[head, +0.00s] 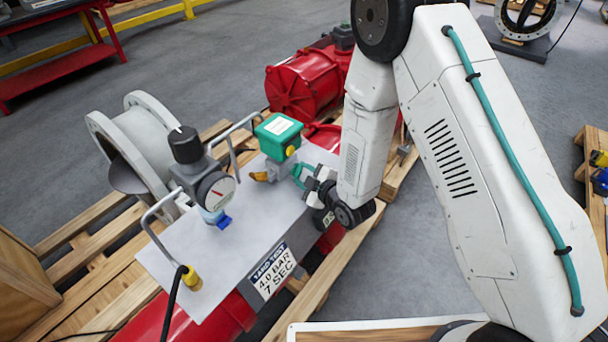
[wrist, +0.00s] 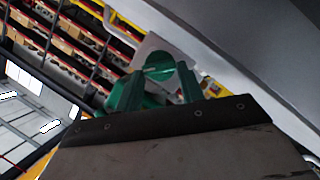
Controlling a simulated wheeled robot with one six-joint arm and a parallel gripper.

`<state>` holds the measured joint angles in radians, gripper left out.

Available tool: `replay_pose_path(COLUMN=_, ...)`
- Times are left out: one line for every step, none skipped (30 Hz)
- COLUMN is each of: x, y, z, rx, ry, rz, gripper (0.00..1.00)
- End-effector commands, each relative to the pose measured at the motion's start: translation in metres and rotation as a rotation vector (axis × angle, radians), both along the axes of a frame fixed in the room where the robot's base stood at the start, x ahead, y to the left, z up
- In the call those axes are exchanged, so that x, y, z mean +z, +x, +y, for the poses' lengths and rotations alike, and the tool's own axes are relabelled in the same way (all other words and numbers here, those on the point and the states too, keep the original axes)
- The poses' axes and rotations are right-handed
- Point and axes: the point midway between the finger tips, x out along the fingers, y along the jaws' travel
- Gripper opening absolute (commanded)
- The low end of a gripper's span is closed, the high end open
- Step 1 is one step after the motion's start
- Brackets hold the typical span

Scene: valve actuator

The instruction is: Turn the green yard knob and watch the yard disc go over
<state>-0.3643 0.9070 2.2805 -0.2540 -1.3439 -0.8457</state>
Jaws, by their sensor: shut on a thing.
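My gripper (head: 303,176) is at the right part of the grey panel (head: 185,258), beside the green box. Its green fingers (wrist: 187,88) also show in the wrist view, closed about a round green knob (wrist: 160,66). The knob is hidden by the fingers in the head view. The green box (head: 270,137) has a white label and a yellow fitting. A dark disc (head: 127,177) shows at the near mouth of the grey flanged pipe piece (head: 150,130), left of the panel; I cannot tell for sure that it is the yard disc.
A gauge (head: 215,190) with a black-topped regulator (head: 185,145) and bent metal handles stand on the panel. A sign (head: 272,270) reads "YARD TEST 4.0 BAR 7 SEC". Red actuator bodies (head: 302,82) lie behind on wooden pallets. Open grey floor lies behind.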

Motion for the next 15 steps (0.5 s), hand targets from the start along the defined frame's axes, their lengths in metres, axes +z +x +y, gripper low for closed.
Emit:
replay_pose_path(x=-0.0004, y=-0.0004, z=-0.0007, rx=-0.002, ry=0.0, rz=0.001, gripper=0.15)
replay_pose_path(x=-0.0004, y=-0.0004, z=-0.0007, rx=-0.002, ry=0.0, rz=0.001, gripper=0.15)
replay_pose_path(x=-0.0004, y=-0.0004, z=-0.0007, rx=-0.002, ry=0.0, rz=0.001, gripper=0.15)
replay_pose_path(x=-0.0004, y=-0.0004, z=-0.0007, rx=-0.002, ry=0.0, rz=0.001, gripper=0.41)
replay_pose_path(x=-0.0004, y=-0.0004, z=-0.0007, rx=-0.001, ry=0.0, rz=0.003, gripper=0.49)
replay_pose_path(x=-0.0003, y=-0.0004, z=-0.0006, rx=-0.001, ry=0.0, rz=0.003, gripper=0.6)
replay_pose_path(x=-0.0003, y=-0.0004, z=-0.0006, rx=-0.001, ry=0.001, rz=0.002, gripper=0.6)
replay_pose_path(x=-0.0003, y=-0.0004, z=-0.0005, rx=0.0, ry=0.0, rz=0.002, gripper=0.6)
replay_pose_path(x=-0.0003, y=-0.0003, z=-0.0004, rx=-0.001, ry=0.001, rz=0.002, gripper=0.6)
replay_pose_path(x=-0.0003, y=-0.0003, z=-0.0004, rx=0.0, ry=0.0, rz=0.002, gripper=0.6)
replay_pose_path(x=-0.0002, y=-0.0003, z=-0.0005, rx=0.0, ry=0.0, rz=0.002, gripper=0.6)
replay_pose_path(x=-0.0002, y=-0.0002, z=-0.0003, rx=0.0, ry=0.0, rz=0.002, gripper=0.6)
replay_pose_path(x=-0.0002, y=-0.0002, z=-0.0003, rx=0.0, ry=0.0, rz=0.002, gripper=0.6)
replay_pose_path(x=-0.0001, y=-0.0005, z=-0.0006, rx=0.0, ry=0.0, rz=0.002, gripper=0.6)
replay_pose_path(x=0.0002, y=-0.0015, z=-0.0014, rx=-0.001, ry=0.001, rz=0.002, gripper=0.6)
